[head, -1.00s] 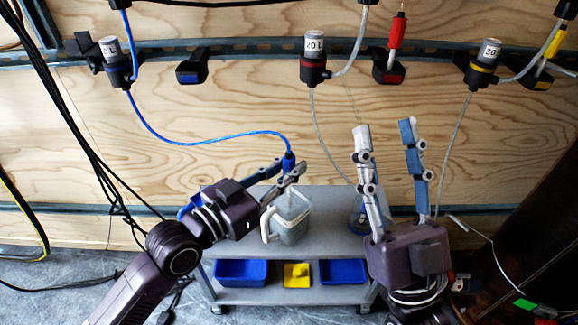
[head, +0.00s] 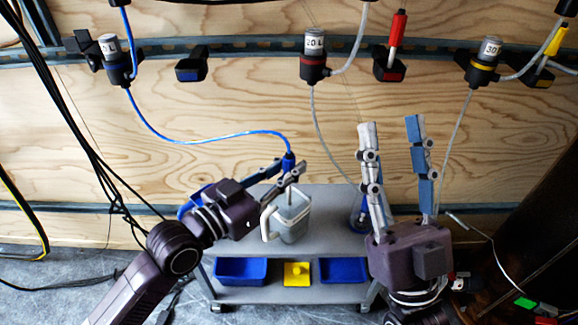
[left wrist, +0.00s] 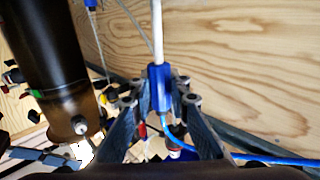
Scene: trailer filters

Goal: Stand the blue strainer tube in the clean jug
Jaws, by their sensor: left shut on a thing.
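The blue strainer tube (head: 289,163) has a blue top joined to a blue hose, with a pale tube below. My left gripper (head: 290,172) is shut on its blue top, just above the jug. The left wrist view shows the blue top (left wrist: 158,90) between the fingers and the pale tube (left wrist: 157,30) running away from them. The pale, translucent jug (head: 292,226) stands upright on the grey cart, handle to the left. The tube's lower part is at the jug's mouth; its end is hard to make out. My right gripper (head: 390,130) is open and empty, right of the jug.
The grey cart (head: 335,245) has blue bins (head: 241,271) and a yellow one (head: 297,274) on its lower shelf. A blue-and-clear object (head: 358,216) stands partly hidden behind my right gripper. The blue hose (head: 200,141) runs to a wall-mounted filter (head: 113,62).

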